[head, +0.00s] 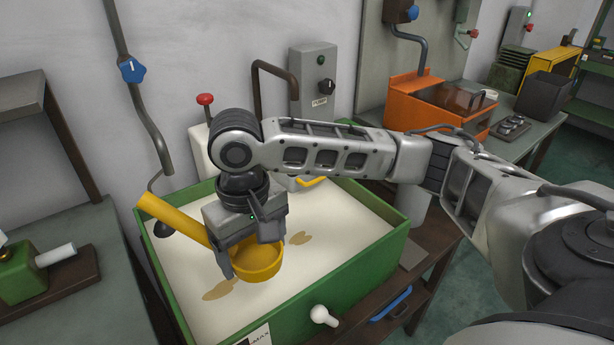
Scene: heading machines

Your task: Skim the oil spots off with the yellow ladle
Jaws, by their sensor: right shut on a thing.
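The yellow ladle (259,264) has a round cup and a thick handle that slants up to the left. My right gripper (250,262) points down over the green tank (339,284) and is shut on the yellow ladle. The cup is low over the pale liquid (345,218); I cannot tell whether it touches the surface. One brown oil spot (222,290) lies left of and nearer than the cup. Another oil spot (299,239) lies to its right and farther back. My left gripper is not in view.
A pipe with a blue knob (132,69) hangs at the tank's back left. A grey pump box (313,80) stands behind the tank. A white knob (323,316) sticks out at the tank's front. An orange machine (413,95) stands on the bench at the right.

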